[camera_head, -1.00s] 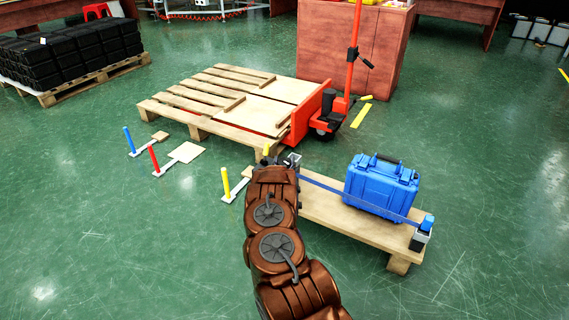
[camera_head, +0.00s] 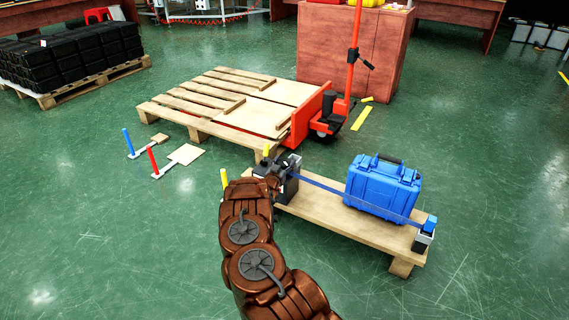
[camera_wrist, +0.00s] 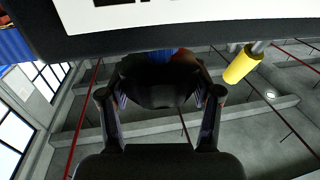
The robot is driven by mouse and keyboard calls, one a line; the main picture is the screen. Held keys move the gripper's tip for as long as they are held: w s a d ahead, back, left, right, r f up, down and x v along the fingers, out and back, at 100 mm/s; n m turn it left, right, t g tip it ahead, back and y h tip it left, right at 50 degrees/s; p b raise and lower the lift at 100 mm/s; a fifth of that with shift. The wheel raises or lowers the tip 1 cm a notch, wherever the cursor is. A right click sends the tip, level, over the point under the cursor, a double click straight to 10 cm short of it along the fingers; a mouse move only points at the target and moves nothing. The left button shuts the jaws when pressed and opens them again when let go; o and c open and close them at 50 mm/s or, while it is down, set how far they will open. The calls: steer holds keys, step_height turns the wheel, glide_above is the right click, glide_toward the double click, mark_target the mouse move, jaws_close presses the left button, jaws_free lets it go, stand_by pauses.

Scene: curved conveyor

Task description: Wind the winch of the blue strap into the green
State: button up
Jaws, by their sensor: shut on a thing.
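The blue strap (camera_head: 325,188) runs tight from the winch (camera_head: 290,185) at the left end of a low wooden platform, across the front of a blue case (camera_head: 383,185), to an anchor (camera_head: 425,232) at the right end. My gripper (camera_head: 276,172) is at the winch, partly hidden by my arm. In the wrist view my gripper (camera_wrist: 160,105) has its fingers closed about a dark rounded part of the winch, with a bit of blue behind. A yellow grip (camera_wrist: 243,65) is outside the fingers, at the right. No green mark or gauge is legible.
The wooden platform (camera_head: 350,228) stands on the green floor. Behind it are a pallet (camera_head: 205,100) and a red pallet jack (camera_head: 312,115). Blue (camera_head: 128,140), red (camera_head: 153,158) and yellow (camera_head: 224,178) posts stand at left. Floor in front is clear.

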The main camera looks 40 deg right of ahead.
steer(key=shift+w+r, duration=0.1)
steer(key=o, duration=1.1)
steer(key=shift+o, duration=0.2)
steer(key=shift+a, duration=0.1)
steer(key=v, duration=1.2)
